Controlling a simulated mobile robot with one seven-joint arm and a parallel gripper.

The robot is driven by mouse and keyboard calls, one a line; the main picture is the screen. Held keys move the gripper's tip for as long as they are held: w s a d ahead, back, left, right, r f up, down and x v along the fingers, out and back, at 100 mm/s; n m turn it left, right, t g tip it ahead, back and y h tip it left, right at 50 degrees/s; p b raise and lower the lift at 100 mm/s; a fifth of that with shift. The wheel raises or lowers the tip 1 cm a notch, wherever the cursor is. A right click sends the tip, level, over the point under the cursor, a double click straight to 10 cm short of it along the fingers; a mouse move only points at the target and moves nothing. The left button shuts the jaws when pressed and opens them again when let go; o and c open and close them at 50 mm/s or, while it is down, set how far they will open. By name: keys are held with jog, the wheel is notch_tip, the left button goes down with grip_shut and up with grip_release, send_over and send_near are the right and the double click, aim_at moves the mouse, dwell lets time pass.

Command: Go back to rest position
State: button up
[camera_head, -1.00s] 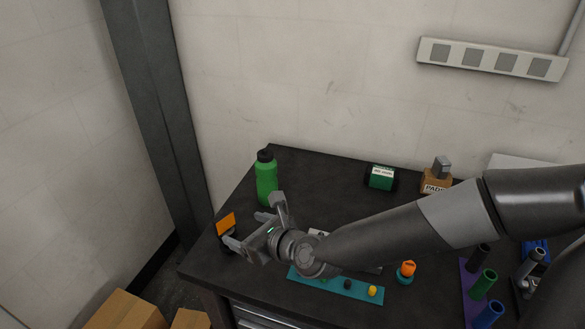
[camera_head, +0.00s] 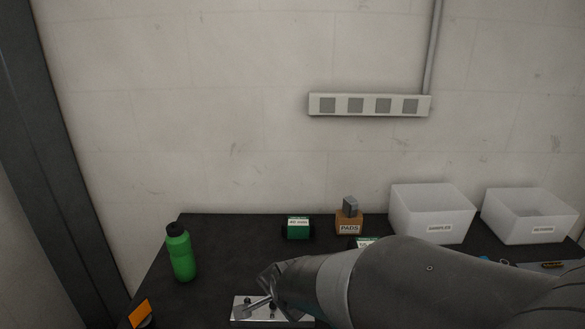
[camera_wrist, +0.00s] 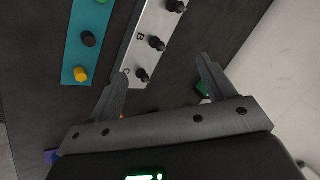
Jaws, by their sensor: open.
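My gripper (camera_wrist: 162,68) is open in the wrist view, with its two fingers apart and nothing between them. It hangs over the dark workbench (camera_wrist: 205,25), close to a silver plate (camera_wrist: 152,28) with several black knobs and letters on it. A teal strip (camera_wrist: 75,52) with coloured buttons lies to the left of the plate. In the head view my arm stretches in from the lower right above the front of the bench. Its end is near the silver plate (camera_head: 240,311) there, and the fingers are mostly hidden.
A green bottle (camera_head: 182,256) stands at the bench's left, with an orange object (camera_head: 140,313) at the front left corner. A socket strip (camera_head: 368,105) is on the wall.

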jog(key=s+d+r+n+h, duration=0.1)
jog(key=s+d+r+n, duration=0.3)
jog(key=d, duration=0.5)
jog(key=s+d+r+n+h, duration=0.1)
jog(key=s+d+r+n, duration=0.4)
jog(key=s+d+r, duration=0.3)
jog(key=s+d, duration=0.1)
jog(key=s, duration=0.2)
jog(key=shift+d+g, duration=0.15)
jog(key=shift+g, duration=0.25)
jog(key=shift+r, duration=0.1)
